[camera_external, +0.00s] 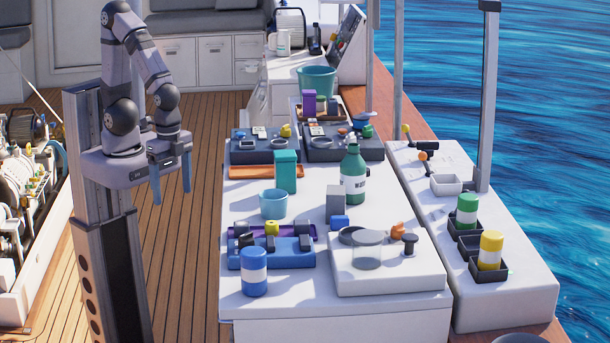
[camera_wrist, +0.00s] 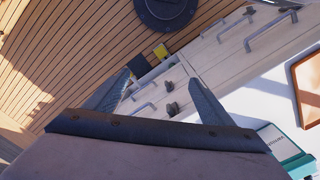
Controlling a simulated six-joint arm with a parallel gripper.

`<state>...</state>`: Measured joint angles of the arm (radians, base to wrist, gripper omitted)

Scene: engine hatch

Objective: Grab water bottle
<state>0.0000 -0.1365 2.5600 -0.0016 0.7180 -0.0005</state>
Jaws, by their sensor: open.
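A green bottle (camera_external: 353,178) with a white label and a dark cap stands upright on the white table, right of its centre, in the external view. It looks like the water bottle, but its label is too small to read. My gripper (camera_external: 171,182) is open and empty, hanging left of the table over the wooden deck with its fingers pointing down. In the wrist view the two fingers of my gripper (camera_wrist: 158,88) are spread apart with nothing between them. The green bottle is not visible there.
A teal box (camera_external: 286,171), a light blue cup (camera_external: 273,204) and a grey block (camera_external: 336,204) stand near the bottle. A blue-and-white canister (camera_external: 254,272) is at the front. The teal box (camera_wrist: 281,143) and orange tray (camera_wrist: 308,85) show in the wrist view.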

